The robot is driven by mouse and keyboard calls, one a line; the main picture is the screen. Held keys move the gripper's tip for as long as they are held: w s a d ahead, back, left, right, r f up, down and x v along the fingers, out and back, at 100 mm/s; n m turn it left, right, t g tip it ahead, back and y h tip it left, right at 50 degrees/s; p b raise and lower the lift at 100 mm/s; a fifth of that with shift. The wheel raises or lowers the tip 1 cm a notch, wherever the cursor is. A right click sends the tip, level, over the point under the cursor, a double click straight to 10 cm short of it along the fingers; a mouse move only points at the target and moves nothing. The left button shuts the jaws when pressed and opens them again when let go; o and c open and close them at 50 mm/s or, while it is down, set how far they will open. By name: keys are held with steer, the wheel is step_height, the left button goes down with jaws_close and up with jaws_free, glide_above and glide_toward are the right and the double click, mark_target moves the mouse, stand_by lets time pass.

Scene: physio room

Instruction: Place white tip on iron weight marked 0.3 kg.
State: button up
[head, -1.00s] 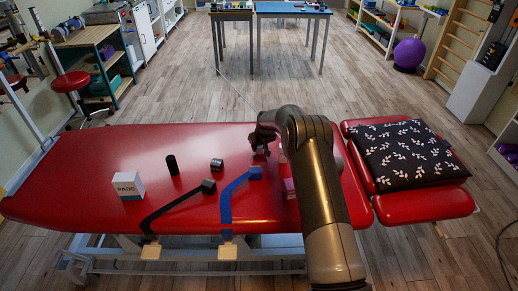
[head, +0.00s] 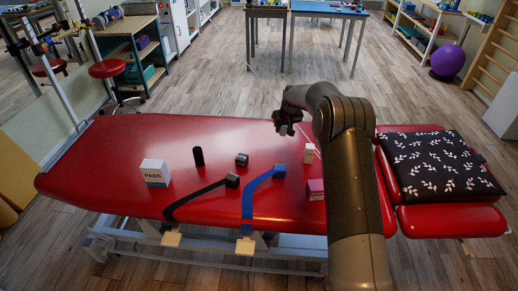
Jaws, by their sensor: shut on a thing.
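My gripper (head: 286,127) is raised above the far edge of the red treatment table (head: 120,140). It is shut on a thin pale stick-like thing (head: 303,132), which slants down to the right. I cannot tell for sure whether this is the white tip. A small dark grey weight-like piece (head: 241,159) with a lighter top lies on the table, left of and nearer than my gripper. A black upright cylinder (head: 198,156) stands further left. No 0.3 kg marking can be read on either.
A white PADS box (head: 155,173) stands at left. A black strap (head: 195,201) and a blue strap (head: 247,203) hang over the front edge. A small white box (head: 309,153) and a pink box (head: 315,189) stand beside my arm. A patterned cushion (head: 440,165) lies at right.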

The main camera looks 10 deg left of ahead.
steer(key=s+a+r, duration=0.4)
steer(key=s+a, duration=0.1)
steer(key=s, duration=0.5)
glide_above(241, 155)
steer(key=s, duration=0.2)
steer(key=shift+m, duration=0.4)
steer(key=f, duration=0.6)
steer(key=shift+w+d+f, duration=0.2)
steer(key=shift+d+f, duration=0.1)
steer(key=shift+f, duration=2)
steer(key=o, duration=0.9)
steer(key=shift+f, duration=0.15)
steer(key=shift+o, duration=0.2)
steer(key=v, duration=1.2)
steer(key=shift+r, duration=0.25)
